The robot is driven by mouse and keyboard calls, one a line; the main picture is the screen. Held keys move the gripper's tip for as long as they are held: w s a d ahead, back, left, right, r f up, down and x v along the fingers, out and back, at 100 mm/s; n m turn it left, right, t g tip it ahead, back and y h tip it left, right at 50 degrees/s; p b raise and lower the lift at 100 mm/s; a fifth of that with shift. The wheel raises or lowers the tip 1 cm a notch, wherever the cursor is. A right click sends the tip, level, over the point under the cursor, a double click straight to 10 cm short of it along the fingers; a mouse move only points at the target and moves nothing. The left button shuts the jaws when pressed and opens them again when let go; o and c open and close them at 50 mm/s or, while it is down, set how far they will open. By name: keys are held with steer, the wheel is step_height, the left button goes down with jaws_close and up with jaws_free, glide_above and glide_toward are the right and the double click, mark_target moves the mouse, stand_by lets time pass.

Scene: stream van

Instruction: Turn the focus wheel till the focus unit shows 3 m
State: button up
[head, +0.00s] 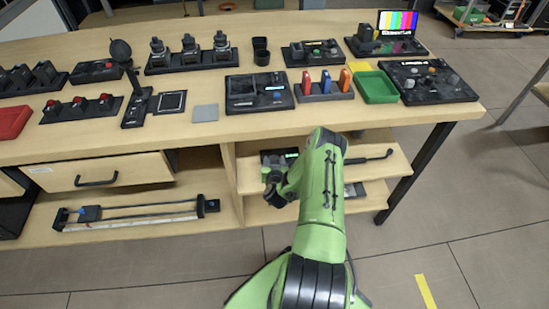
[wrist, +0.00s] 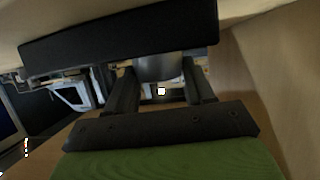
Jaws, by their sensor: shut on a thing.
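The focus unit (head: 284,156) sits on the open shelf under the bench, mostly hidden behind my arm in the head view. In the wrist view, a grey rounded knob, apparently the focus wheel (wrist: 157,67), sits between the two dark fingers of my gripper (wrist: 160,82). The gripper is shut on it. In the head view my gripper (head: 272,186) is at the shelf front, partly covered by my own wrist. The wheel's far side is hidden.
The benchtop (head: 205,155) is close above the shelf. A shelf side panel (wrist: 258,75) stands at the right in the wrist view. A black rod with a handle (head: 370,159) lies right of my arm. A slider rail (head: 140,212) lies on the left shelf.

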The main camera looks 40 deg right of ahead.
steer(key=shift+a+r+m+g+h+p, duration=0.2)
steer(key=shift+m+g+h+p, duration=0.15)
steer(key=shift+p, duration=0.8)
steer(key=shift+d+f+m+p, duration=0.1)
steer(key=shift+f+m+p, duration=0.15)
steer(key=shift+p, duration=0.1)
steer(key=o, duration=1)
steer(key=shift+o, duration=0.2)
steer(key=p+v, duration=0.5)
steer(key=v, duration=1)
steer(key=shift+a+r, duration=0.25)
steer(key=shift+a, duration=0.15)
